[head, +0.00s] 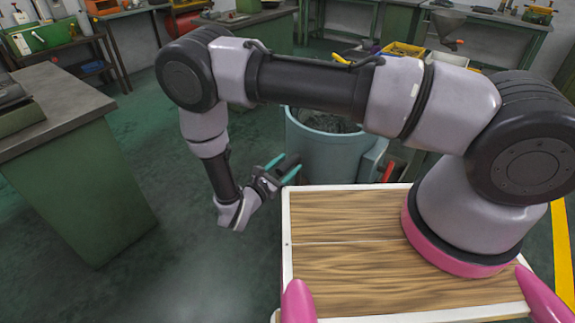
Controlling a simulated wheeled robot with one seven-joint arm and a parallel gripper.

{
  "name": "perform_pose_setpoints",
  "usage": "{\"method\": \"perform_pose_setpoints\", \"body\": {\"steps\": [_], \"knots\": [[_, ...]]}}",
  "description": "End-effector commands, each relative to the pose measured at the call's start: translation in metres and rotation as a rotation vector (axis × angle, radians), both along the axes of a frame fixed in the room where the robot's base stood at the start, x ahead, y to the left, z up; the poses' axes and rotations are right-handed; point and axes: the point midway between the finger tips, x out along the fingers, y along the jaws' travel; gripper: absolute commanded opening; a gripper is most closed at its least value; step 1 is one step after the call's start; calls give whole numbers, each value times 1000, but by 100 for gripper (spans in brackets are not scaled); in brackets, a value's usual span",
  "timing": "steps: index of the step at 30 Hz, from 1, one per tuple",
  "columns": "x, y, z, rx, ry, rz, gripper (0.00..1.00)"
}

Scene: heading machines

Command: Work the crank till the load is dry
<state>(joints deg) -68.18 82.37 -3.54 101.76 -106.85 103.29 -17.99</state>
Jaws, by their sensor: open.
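A round pale teal tub (322,158) stands on the floor in the middle, beyond my wooden deck. Dark, loose-looking contents show through its open top, partly hidden by my arm; I cannot tell whether they are wet or dry. A teal housing (372,160) sticks out at the tub's right side. A red bar (388,172) stands by this housing; I cannot tell whether it is the crank handle. My gripper (291,164) has teal fingers, spread apart and empty. In the picture it overlaps the tub's lower left side; contact cannot be told.
A green cabinet with a grey top (62,118) stands at the left. Benches with tools line the back. Floor (185,240) between the cabinet and my deck is clear.

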Motion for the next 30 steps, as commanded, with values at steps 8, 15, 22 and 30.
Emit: {"method": "perform_pose_setpoints", "body": {"steps": [8, 15, 22, 30], "knots": [[2, -2, 0, 0, 0, 0, 67], [2, -2, 0, 0, 0, 0, 0], [2, -1, 0, 1, 1, 0, 0], [2, -1, 0, 1, 1, 0, 0]]}}
